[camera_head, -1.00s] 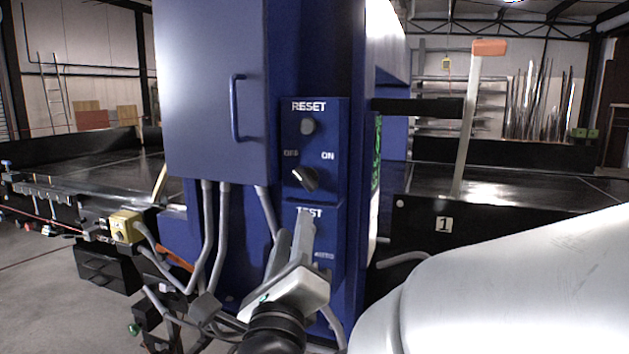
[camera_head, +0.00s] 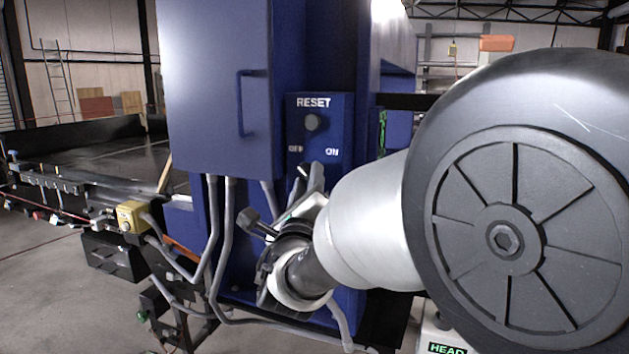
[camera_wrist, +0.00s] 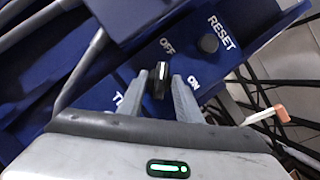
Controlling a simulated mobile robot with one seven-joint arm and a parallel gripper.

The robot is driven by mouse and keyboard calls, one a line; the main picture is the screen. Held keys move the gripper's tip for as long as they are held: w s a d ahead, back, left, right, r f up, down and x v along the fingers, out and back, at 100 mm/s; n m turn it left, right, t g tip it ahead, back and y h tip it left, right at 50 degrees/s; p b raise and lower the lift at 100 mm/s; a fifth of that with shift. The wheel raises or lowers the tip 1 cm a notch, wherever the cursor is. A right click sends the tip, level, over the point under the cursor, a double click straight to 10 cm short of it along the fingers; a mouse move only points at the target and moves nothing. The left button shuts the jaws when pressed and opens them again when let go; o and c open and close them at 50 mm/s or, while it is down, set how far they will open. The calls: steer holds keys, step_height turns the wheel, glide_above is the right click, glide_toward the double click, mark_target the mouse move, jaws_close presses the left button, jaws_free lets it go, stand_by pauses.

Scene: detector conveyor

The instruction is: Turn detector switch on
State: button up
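The detector switch is a black knob with a pale mark, on the blue control panel (camera_head: 330,130). In the wrist view the knob (camera_wrist: 159,82) sits between the two fingers of my gripper (camera_wrist: 161,78), its marked end toward the OFF label (camera_wrist: 167,46). The ON label (camera_wrist: 194,83) is beside the right finger. The fingers are apart, one on each side of the knob; firm contact on both sides does not show. In the head view my gripper (camera_head: 308,180) is in front of the panel below OFF and ON, and hides the knob and the TEST label.
A round RESET button (camera_head: 313,122) is above the switch; it also shows in the wrist view (camera_wrist: 208,44). A blue cabinet door with a handle (camera_head: 245,104) is at upper left. Grey conduits (camera_head: 227,240) run below it. The conveyor (camera_head: 75,185) lies at left.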

jaws_close()
steer(key=shift+f+m+b, duration=0.1)
steer(key=shift+m+b, duration=0.2)
steer(key=shift+b, duration=0.2)
steer(key=m+g+h+b, duration=0.1)
steer(key=m+h+b, duration=0.2)
steer(key=m+b, duration=0.2)
steer(key=m+g+h+b, duration=0.1)
steer(key=m+h+b, duration=0.3)
steer(key=m, duration=0.7)
steer(key=a+m+g+h+b, duration=0.1)
steer(key=m+g+h+b, duration=0.1)
steer(key=m+h+b, duration=0.2)
steer(key=shift+w+a+m+b, duration=0.1)
steer(key=shift+w+m+b, duration=0.05)
steer(key=shift+m+b, duration=2)
steer(key=shift+m+p, duration=0.3)
steer(key=shift+m, duration=0.15)
jaws_free()
